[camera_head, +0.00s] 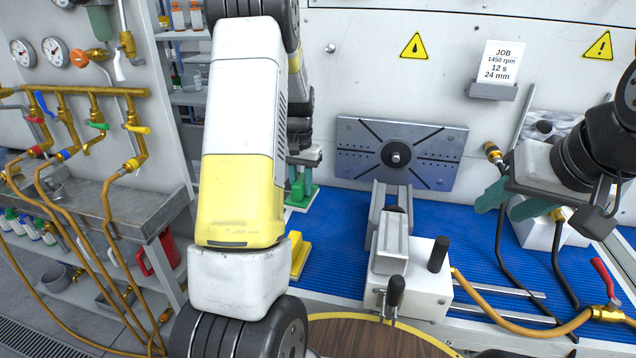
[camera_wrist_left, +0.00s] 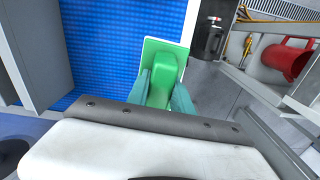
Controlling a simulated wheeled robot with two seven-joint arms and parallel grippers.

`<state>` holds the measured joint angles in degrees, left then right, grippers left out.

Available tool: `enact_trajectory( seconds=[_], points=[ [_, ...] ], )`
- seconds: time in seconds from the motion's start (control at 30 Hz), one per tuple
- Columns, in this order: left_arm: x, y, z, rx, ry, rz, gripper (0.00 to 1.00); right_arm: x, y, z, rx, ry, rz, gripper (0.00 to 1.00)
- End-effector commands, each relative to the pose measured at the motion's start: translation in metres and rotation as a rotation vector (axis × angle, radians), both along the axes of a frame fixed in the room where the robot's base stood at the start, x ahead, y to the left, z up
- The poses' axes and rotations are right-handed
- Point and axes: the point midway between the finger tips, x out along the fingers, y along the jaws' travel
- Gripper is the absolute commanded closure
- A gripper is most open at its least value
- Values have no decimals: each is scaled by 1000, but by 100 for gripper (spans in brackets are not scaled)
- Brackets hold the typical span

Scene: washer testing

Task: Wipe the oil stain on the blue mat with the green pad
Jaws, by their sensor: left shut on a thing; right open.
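The green pad (camera_head: 303,198) is at the left edge of the blue mat (camera_head: 338,225), partly hidden by my left arm. My left gripper (camera_wrist_left: 160,98) is shut on the pad's raised grip, with teal fingers on both sides. In the left wrist view the pad's flat plate (camera_wrist_left: 150,50) lies over the mat's edge (camera_wrist_left: 100,40); I cannot tell whether it touches the mat. No oil stain is clearly visible; my left arm hides part of the mat. My right gripper (camera_head: 508,203) is open and empty above the mat's right side.
A yellow block (camera_head: 299,254) sits on the mat's left side. A grey and white machine fixture (camera_head: 410,272) stands mid-mat before a slotted metal plate (camera_head: 352,150). Hoses and a red-handled valve (camera_head: 606,285) lie at the right. A red jug (camera_wrist_left: 288,60) stands beyond the mat.

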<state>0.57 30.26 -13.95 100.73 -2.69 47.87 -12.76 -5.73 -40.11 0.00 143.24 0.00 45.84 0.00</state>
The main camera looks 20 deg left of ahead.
Motion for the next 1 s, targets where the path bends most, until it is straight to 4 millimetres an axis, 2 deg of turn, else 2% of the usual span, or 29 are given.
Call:
enact_trajectory(
  seconds=[0.1, 0.3, 0.87, 1.0],
  points=[
    [0, 0, 12, 1, -3, 0, 100, 0, 0, 0, 0, 0, 0, 58],
    [-2, -1, 23, 1, -3, 0, 100, 0, 0, 0, 0, 0, 0, 58],
    [-3, -1, 24, 0, -2, 0, 100, 0, 0, 0, 0, 0, 0, 58],
    [-3, -11, 25, -3, -1, -2, 100, 0, 0, 0, 0, 0, 0, 58]
  ],
)
